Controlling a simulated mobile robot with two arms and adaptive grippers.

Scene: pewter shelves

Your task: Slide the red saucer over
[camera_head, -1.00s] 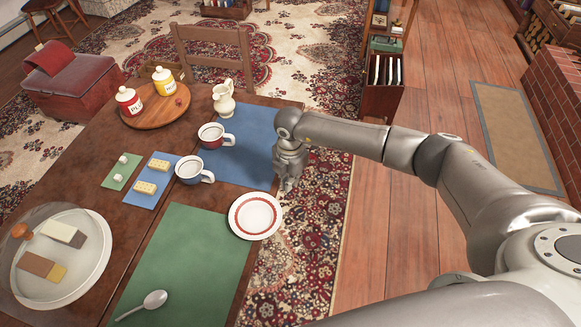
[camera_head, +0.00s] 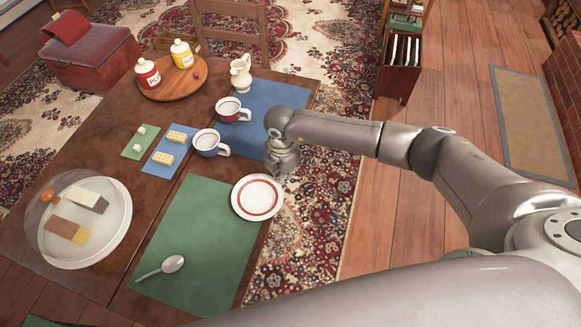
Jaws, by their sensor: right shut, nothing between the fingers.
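The red saucer (camera_head: 257,197) is a white dish with a red ring. It lies flat and empty at the table's right edge, over the upper right corner of a green placemat (camera_head: 195,230). My right gripper (camera_head: 283,177) points down just behind the saucer's upper right rim, by the table's edge. It is shut and holds nothing. I cannot tell whether its fingertips touch the rim. My left gripper is not in view.
A blue placemat (camera_head: 262,120) lies farther back, with a red cup (camera_head: 230,109) and a blue cup (camera_head: 207,142) near its left edge. A spoon (camera_head: 162,267) lies on the green placemat. A glass-covered plate (camera_head: 85,258) stands at the left.

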